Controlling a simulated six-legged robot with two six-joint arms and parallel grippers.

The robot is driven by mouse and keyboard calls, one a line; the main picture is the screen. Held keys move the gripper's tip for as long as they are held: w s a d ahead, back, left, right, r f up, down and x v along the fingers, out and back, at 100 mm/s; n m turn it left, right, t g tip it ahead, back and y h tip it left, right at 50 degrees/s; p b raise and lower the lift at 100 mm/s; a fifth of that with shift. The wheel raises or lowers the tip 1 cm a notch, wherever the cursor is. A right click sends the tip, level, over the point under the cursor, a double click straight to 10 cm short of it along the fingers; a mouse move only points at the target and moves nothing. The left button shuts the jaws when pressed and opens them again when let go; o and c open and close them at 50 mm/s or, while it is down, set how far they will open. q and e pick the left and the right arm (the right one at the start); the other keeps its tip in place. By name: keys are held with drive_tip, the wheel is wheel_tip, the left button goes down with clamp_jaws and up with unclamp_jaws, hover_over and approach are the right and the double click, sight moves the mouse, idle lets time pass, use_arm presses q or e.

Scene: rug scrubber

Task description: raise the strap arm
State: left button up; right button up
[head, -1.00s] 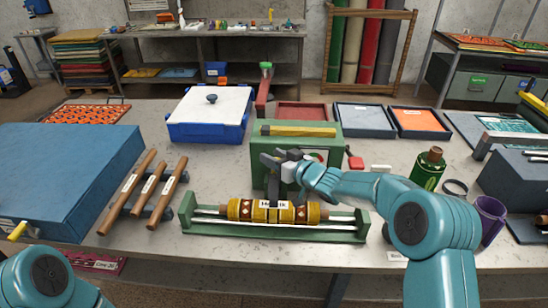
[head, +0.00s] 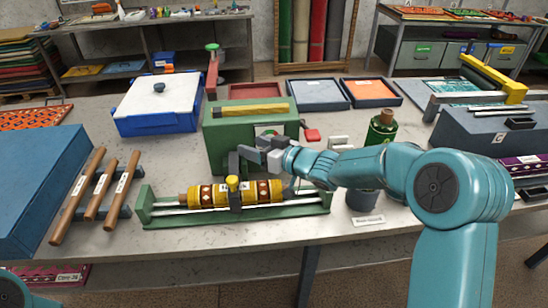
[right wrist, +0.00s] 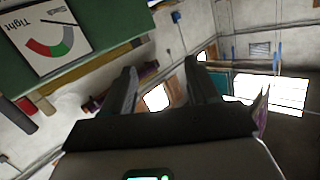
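The dark strap arm (head: 235,198) crosses the middle of a yellow patterned roll (head: 265,191) in a green cradle (head: 295,211). A yellow knob (head: 233,182) shows at the strap and partly covers a white label on the roll. My right gripper (head: 251,155) is above and behind the roll, in front of the green box (head: 222,133). In the right wrist view its two fingers (right wrist: 163,85) are apart with nothing between them. Whether a finger touches the strap arm's dark upright part (head: 234,164) cannot be told. My left gripper is out of view; only a piece of my left arm shows.
A gauge marked "Tight" (right wrist: 48,38) is on the green box. Wooden rods (head: 97,200) and a blue block (head: 40,180) lie to the left. A green bottle (head: 382,130) stands behind my right forearm. The table front is mostly clear.

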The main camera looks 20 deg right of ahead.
drive_tip(key=v, duration=0.6)
drive_tip(key=shift+s+b, duration=0.3)
drive_tip(key=shift+b, duration=0.05)
drive_tip(key=shift+d, duration=0.15)
